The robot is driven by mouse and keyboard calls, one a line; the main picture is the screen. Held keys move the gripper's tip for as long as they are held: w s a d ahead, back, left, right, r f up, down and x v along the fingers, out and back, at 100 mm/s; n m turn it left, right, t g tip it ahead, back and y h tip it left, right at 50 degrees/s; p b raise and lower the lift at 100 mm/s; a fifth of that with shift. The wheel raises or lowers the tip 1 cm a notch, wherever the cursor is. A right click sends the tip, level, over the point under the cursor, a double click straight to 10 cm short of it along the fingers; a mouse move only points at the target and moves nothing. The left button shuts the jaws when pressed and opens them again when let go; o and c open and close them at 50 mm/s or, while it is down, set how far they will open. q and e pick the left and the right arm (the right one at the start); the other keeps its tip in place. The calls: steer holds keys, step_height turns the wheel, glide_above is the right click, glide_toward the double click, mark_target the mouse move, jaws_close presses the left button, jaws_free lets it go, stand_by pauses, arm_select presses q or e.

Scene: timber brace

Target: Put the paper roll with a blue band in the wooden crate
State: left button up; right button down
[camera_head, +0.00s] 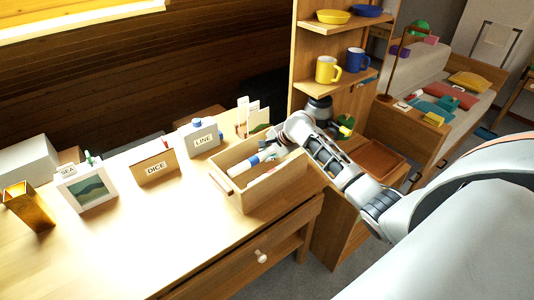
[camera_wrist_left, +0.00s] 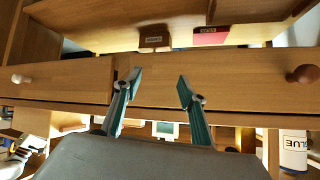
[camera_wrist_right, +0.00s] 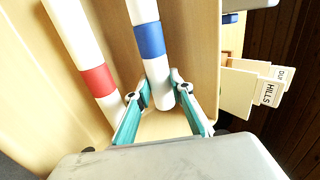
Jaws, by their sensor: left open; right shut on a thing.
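The wooden crate (camera_head: 262,193) stands on the right end of the desk in the head view. The white paper roll with a blue band (camera_head: 253,160) is within the crate's outline, slanting; the right wrist view shows its blue band (camera_wrist_right: 149,40). My right gripper (camera_wrist_right: 160,86) is shut on the roll near its lower end, between the crate walls. I cannot tell whether the roll touches the crate floor. My left gripper (camera_wrist_left: 160,82) is open and empty in front of a wooden drawer front; it is not in the head view.
A white roll with a red band (camera_wrist_right: 97,80) lies beside the blue-banded one in the crate. A shelf with mugs (camera_head: 327,70) rises behind. The desk's front left is clear.

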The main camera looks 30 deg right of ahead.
steer(key=shift+f, duration=0.55)
steer(key=c, duration=1.8)
jaws_free()
steer(key=shift+o, duration=0.2)
steer(key=shift+r, duration=0.6)
steer(key=a+v, duration=0.1)
steer(key=v, duration=1.1)
steer(key=shift+d, duration=0.45)
